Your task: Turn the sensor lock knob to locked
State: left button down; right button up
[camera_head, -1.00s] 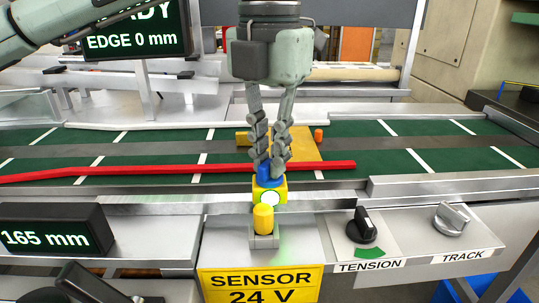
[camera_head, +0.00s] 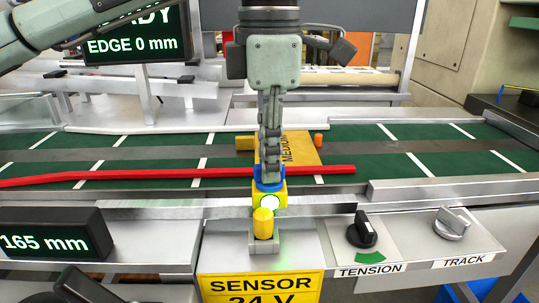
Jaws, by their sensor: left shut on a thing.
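The sensor is a small yellow block (camera_head: 280,199) with a lit white-green face, above the yellow SENSOR 24 V label (camera_head: 262,285). A blue knob (camera_head: 257,185) sits on top of the block. My left gripper (camera_head: 269,180) points straight down and is shut on the blue knob; its fingers now show edge-on, one in front of the other, and hide part of the knob. A yellow cylinder (camera_head: 263,222) stands in front of the block on a grey bracket. Whether the knob stands at locked cannot be read. My right gripper is not in view.
A red strip (camera_head: 120,177) runs across the green belt (camera_head: 385,155) just behind the sensor. The black TENSION knob (camera_head: 361,230) and grey TRACK knob (camera_head: 452,223) are on the panel at right. A display reading 165 mm (camera_head: 50,238) stands at left.

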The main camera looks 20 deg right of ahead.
pick_arm(q)
jog(key=shift+m, duration=0.7)
jog(key=c, duration=1.6)
grip_release()
notch_tip(320, 180, up, 12)
jog(key=shift+r, duration=0.1)
